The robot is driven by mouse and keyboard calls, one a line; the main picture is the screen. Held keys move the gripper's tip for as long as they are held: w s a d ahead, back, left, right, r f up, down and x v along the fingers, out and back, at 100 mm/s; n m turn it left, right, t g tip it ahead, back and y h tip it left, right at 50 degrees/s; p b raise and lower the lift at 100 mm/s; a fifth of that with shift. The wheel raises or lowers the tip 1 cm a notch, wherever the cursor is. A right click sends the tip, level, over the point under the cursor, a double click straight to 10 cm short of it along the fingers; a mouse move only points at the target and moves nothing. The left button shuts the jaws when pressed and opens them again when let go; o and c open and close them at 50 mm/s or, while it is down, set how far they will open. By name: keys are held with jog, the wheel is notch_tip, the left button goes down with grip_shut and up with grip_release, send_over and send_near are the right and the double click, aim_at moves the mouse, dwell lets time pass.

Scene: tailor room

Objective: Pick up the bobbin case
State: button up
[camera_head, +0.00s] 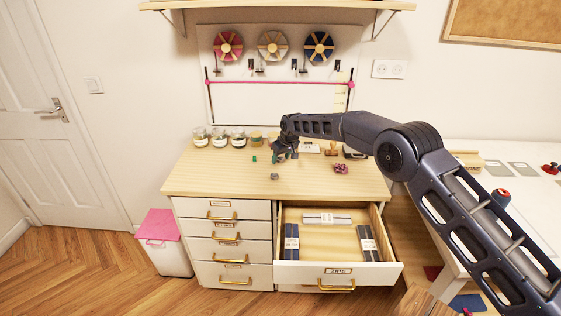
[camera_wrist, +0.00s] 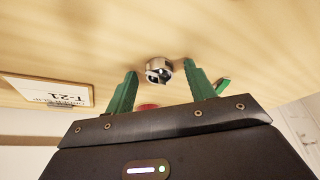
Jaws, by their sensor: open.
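The bobbin case is a small round silvery metal piece with a dark opening (camera_wrist: 158,70). It lies on the wooden cabinet top, and a small grey piece in the head view (camera_head: 274,176) appears to be it, near the front edge. My gripper (camera_head: 281,158) is low over the cabinet top, just behind that piece. In the wrist view my gripper (camera_wrist: 161,66) is open, with its two green fingers apart. The bobbin case shows between the fingertips, with space on both sides; I cannot tell the height gap.
A small green item (camera_head: 254,158) lies left of my gripper. A white card (camera_wrist: 48,91) and a pink pincushion-like item (camera_head: 341,168) are to the right in the head view. Glass jars (camera_head: 219,137) stand behind. An open drawer (camera_head: 336,272) juts out below.

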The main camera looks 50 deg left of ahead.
jog(key=c, duration=1)
jog(key=shift+r, duration=0.1)
